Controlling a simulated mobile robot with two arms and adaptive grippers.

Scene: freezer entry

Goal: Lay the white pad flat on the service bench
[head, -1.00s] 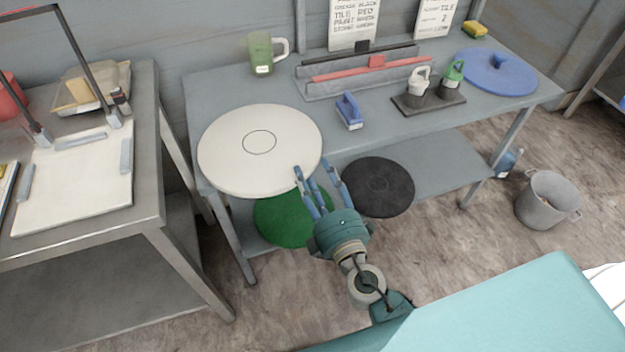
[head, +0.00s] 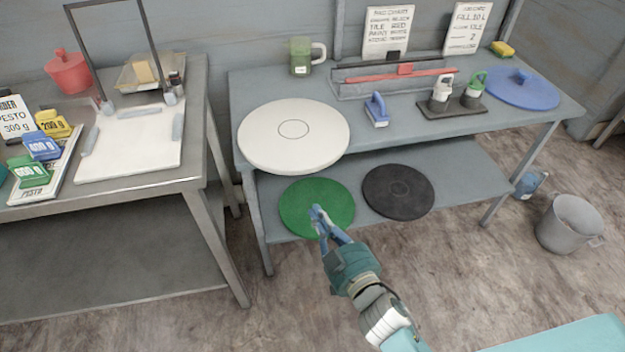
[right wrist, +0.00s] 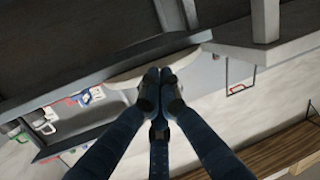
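The white pad (head: 268,140) is a thick round disc with a thin ring drawn at its middle. It lies flat on the left end of the service bench (head: 362,140), its near rim reaching slightly past the front edge. My right gripper (head: 317,210) is in front of the bench, below and apart from the pad in the head view, overlapping the green pad. Its fingertips are together with nothing visible between them. In the right wrist view the fingertips (right wrist: 160,76) also meet, in front of a pale curved rim. My left gripper is out of view.
Green (head: 298,198) and black (head: 397,192) discs lie on the lower shelf. A green mug (head: 300,57), blue-handled block (head: 377,110), bottle stand (head: 452,108) and blue disc (head: 522,90) occupy the bench. A metal table (head: 190,165) stands left; a bucket (head: 570,225) stands right.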

